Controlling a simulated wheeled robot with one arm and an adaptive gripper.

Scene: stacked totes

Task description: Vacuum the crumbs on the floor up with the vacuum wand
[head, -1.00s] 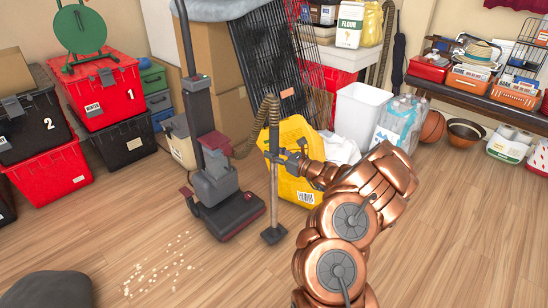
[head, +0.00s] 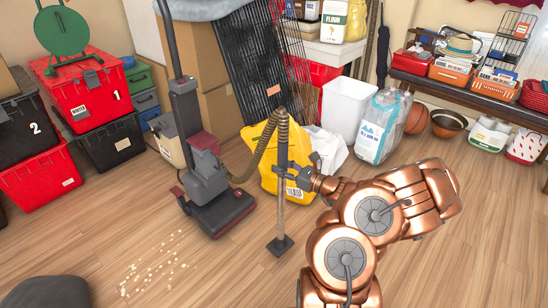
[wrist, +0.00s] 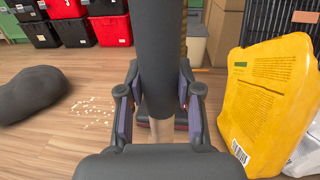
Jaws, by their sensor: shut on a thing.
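The crumbs (head: 150,271) lie scattered on the wood floor at the lower left in the head view. They also show left of my gripper in the wrist view (wrist: 94,108). The vacuum wand (head: 282,195) is upright, a grey and tan tube with a flat dark nozzle at its foot, right of the crumbs. Its ribbed hose runs to the upright vacuum (head: 205,180). My gripper (head: 303,176) is shut on the wand. In the wrist view my gripper's fingers (wrist: 158,100) sit on both sides of the dark grip, which hides part of the tube.
A yellow bag (head: 262,150) stands behind the wand. A dark rounded object (head: 45,292) lies left of the crumbs. Red and black totes (head: 40,172) are stacked at the left. Floor between the crumbs and the nozzle is bare.

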